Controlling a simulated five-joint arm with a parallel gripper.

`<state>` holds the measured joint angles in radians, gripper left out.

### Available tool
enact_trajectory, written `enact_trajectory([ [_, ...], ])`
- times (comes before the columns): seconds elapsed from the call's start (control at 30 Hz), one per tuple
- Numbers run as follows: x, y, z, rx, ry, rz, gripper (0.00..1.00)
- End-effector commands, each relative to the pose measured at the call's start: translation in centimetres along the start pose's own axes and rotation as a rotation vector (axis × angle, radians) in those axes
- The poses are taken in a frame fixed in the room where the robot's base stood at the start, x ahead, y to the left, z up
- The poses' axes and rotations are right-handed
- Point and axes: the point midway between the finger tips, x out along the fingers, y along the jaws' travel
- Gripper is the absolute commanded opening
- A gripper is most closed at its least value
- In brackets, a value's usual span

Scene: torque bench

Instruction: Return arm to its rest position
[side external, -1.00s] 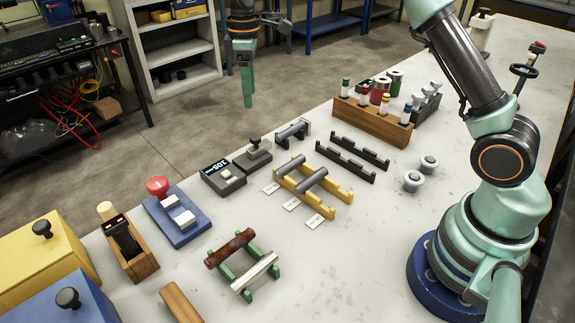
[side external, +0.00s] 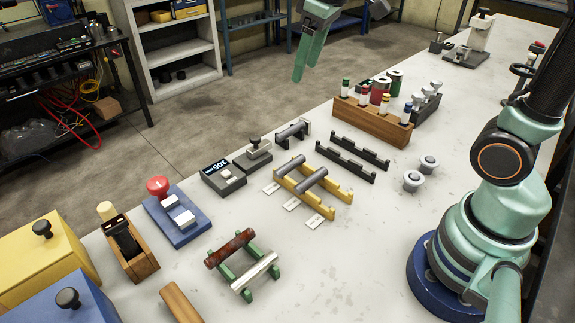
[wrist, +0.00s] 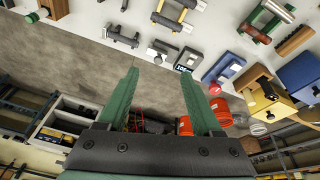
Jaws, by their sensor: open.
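My gripper (side external: 311,55) is raised at the top of the side external view, beyond the far edge of the bench and above the floor. In the wrist view its two green fingers (wrist: 163,100) stand wide apart with nothing between them. My arm rises from its round blue base at the right of the bench. The upper arm leaves the top of the picture, so part of it is hidden.
The bench (side external: 330,265) holds a yellow rack (side external: 325,205) with grey bars, a black rack (side external: 352,160), a wooden block (side external: 375,122) with bottles, a blue fixture with a red knob (side external: 158,186), and yellow (side external: 45,255) and blue boxes. Shelving (side external: 180,50) stands behind.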

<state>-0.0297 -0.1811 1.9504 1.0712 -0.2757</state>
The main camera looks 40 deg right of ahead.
Motion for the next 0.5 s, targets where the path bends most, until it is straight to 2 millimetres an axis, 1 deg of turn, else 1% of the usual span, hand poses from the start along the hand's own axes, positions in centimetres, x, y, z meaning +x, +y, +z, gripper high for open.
enact_trajectory([
  [0.03,-0.6,-0.2,1.3,0.034,0.026,0.008,0.67],
  [0.1,-0.9,-0.5,2.9,0.084,0.056,0.017,0.67],
  [0.3,-0.8,-1.4,7.2,0.211,0.134,0.032,0.67],
  [0.4,-0.4,-1.6,8.7,0.258,0.163,0.036,0.67],
  [0.5,-0.1,-1.8,9.6,0.288,0.181,0.038,0.67],
])
